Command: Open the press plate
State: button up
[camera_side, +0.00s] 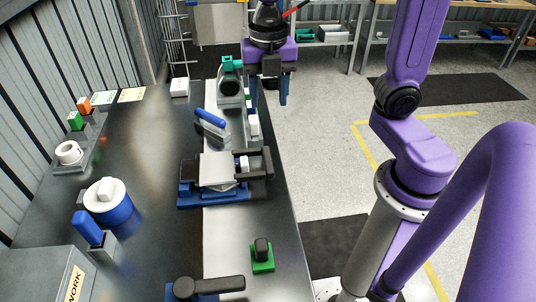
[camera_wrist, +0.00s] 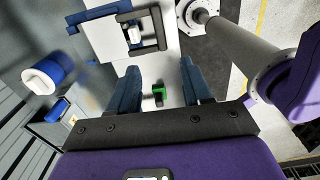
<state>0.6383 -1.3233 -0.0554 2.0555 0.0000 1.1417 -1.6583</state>
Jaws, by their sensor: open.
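The press, which I take to be the one with the press plate, has a blue base (camera_side: 213,200) on the table. A light grey plate (camera_side: 216,170) lies over the base, nearly flat. A dark U-shaped handle frame (camera_side: 255,163) is at its right, around a small white part. In the wrist view the press shows at the top, with its grey plate (camera_wrist: 104,40) and dark frame (camera_wrist: 161,28). My gripper (camera_side: 269,98) is open and empty, fingers pointing down, above and beyond the press in the side view. The fingers (camera_wrist: 159,68) also show in the wrist view, apart from the press.
A green block with a dark knob (camera_side: 262,254) stands near the table's right edge. A dark lever on a blue base (camera_side: 205,287) is in front. A blue and white round container (camera_side: 107,203) stands left. A blue handle (camera_side: 210,121) rises behind the press. Bare table lies left of the press.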

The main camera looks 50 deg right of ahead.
aim_at(268, 158)
notch_tip(268, 158, down, 17)
jog(key=shift+f, duration=0.15)
dwell(0.6)
jog(key=shift+w, duration=0.1)
grip_shut()
